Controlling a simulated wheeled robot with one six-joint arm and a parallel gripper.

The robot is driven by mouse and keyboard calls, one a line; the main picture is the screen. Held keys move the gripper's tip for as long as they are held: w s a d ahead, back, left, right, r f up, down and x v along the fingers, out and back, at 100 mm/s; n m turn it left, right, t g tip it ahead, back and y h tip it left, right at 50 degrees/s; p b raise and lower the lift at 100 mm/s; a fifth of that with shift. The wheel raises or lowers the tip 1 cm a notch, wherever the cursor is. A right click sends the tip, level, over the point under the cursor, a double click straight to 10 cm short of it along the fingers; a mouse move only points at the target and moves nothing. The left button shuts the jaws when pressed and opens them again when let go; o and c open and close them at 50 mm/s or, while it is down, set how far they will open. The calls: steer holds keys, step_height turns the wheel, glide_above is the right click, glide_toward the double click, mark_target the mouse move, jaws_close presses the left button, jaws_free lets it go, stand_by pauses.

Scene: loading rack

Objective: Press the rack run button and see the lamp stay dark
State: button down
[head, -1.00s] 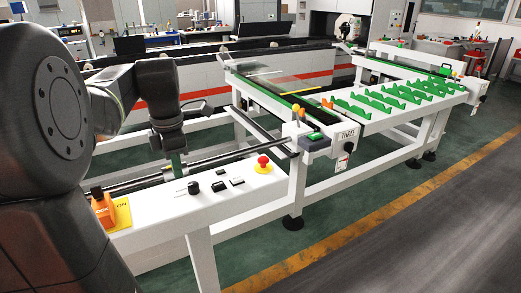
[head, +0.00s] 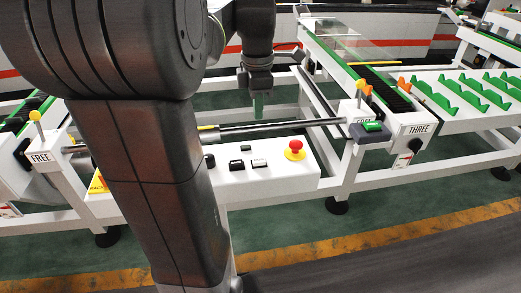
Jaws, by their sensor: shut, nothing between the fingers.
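A green push button (head: 373,126) sits on a small dark box at the front end of the rack rail, beside a plate reading THREE. I cannot tell for sure that it is the rack run button. White control panel (head: 285,180) carries several black switches (head: 236,165) and a red mushroom button (head: 295,146) on a yellow base. No lamp can be told with certainty. My gripper (head: 258,108) points down behind the panel, left of the green button and apart from it. Its fingers look closed, with nothing in them.
A metal bar (head: 290,126) runs between the panel and my gripper. A yellow-knobbed lever (head: 360,88) stands beside the green button. A white rack with green holders (head: 470,92) is at the right. My arm hides the panel's left part. Floor is open in front.

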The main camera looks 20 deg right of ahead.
mark_target(258, 160)
step_height(258, 160, down, 14)
steer(key=shift+p, duration=0.35)
stand_by(0.5)
